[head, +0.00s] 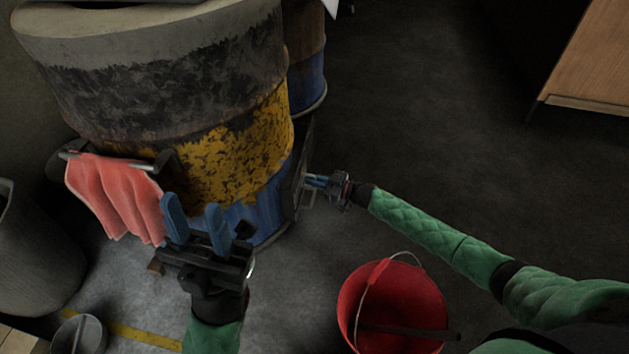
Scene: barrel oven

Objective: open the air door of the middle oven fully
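A large barrel oven (190,100), worn black and yellow over a blue lower part, stands at upper left. I take it for the middle oven. A dark, narrow panel on its lower right side looks like the air door (299,175), seen nearly edge-on; how far it is open cannot be told. My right gripper (309,182) has its blue fingertips at this panel, by a small pale handle (310,198). Whether the fingers grip it is too small to tell. My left gripper (193,213) is open and empty, in front of the barrel's lower part.
A pink cloth (115,195) hangs on a bar at the barrel's left. Another barrel (307,60) stands behind. A red bucket (392,305) stands below my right arm. A grey bucket (78,335) is at lower left, a wooden furniture piece (595,60) at upper right. Dark floor between is clear.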

